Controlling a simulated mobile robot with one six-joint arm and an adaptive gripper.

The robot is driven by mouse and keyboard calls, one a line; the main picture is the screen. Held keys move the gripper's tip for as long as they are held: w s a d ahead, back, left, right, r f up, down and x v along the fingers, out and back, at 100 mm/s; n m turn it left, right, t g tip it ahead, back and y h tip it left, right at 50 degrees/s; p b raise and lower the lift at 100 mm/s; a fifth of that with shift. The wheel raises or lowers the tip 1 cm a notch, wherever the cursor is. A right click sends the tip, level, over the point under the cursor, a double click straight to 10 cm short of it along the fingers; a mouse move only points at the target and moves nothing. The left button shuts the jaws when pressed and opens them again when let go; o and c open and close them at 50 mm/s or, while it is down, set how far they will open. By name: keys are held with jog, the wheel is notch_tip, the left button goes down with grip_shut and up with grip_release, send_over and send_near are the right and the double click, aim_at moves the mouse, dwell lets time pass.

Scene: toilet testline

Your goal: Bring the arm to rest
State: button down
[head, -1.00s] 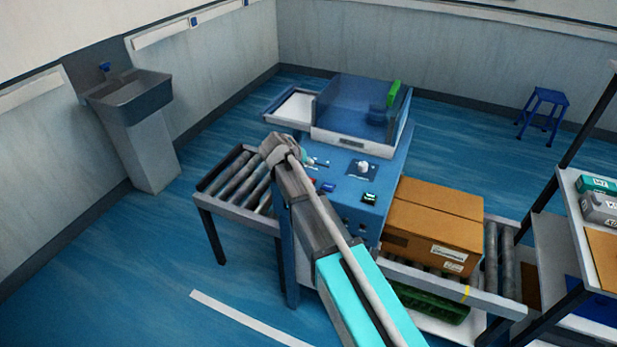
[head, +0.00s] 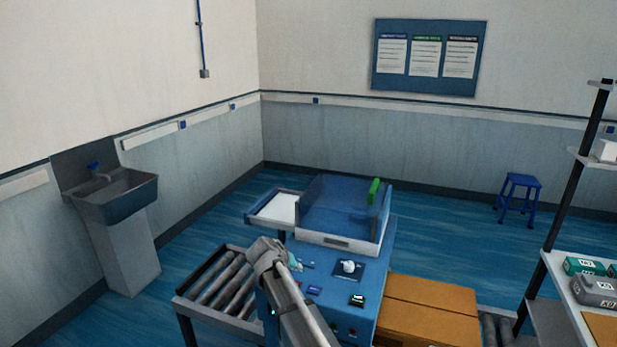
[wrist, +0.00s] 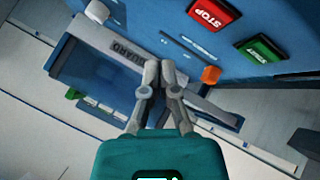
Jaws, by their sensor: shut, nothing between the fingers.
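My arm (head: 300,315) reaches up from the bottom of the head view, its wrist in front of the blue machine (head: 332,270). My gripper (wrist: 160,68) shows in the wrist view with both fingers together and nothing between them. In that view it lies in front of the machine's guard (wrist: 95,68); I cannot tell how far apart they are. A red STOP button (wrist: 209,12) and a green button (wrist: 261,49) are on the panel above right of the fingers. An orange part (wrist: 211,75) is just right of the fingertips.
A roller conveyor (head: 222,285) stands left of the machine and a cardboard box (head: 430,308) right of it. A sink (head: 115,195) is at the left wall. A shelf (head: 560,265) with small boxes is at the right, and a blue stool (head: 518,190) stands behind. Floor behind the machine is clear.

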jog(key=s+d+f+g, duration=0.1)
jog(key=s+d, duration=0.2)
jog(key=d, duration=0.1)
jog(key=s+d+f+g+y, duration=0.1)
jog(key=s+d, duration=0.3)
jog(key=d, duration=0.1)
jog(key=s+d+f+m+g, duration=0.1)
jog(key=s+d+g, duration=0.1)
jog(key=s+d, duration=0.2)
jog(key=shift+d+f+y, duration=0.35)
jog(key=shift+d+y, duration=0.05)
jog(key=shift+d, duration=0.25)
jog(key=s+d+g+y, duration=0.1)
jog(key=s+d+y, duration=0.1)
jog(key=s, duration=0.5)
jog(key=s+d+f+g+y, duration=0.1)
jog(key=s+d, duration=0.4)
jog(key=s, duration=0.1)
jog(key=shift+s+d+f+g+y, duration=0.25)
jog(key=shift+s+f+g+y, duration=0.05)
jog(key=shift+s+g+y, duration=0.1)
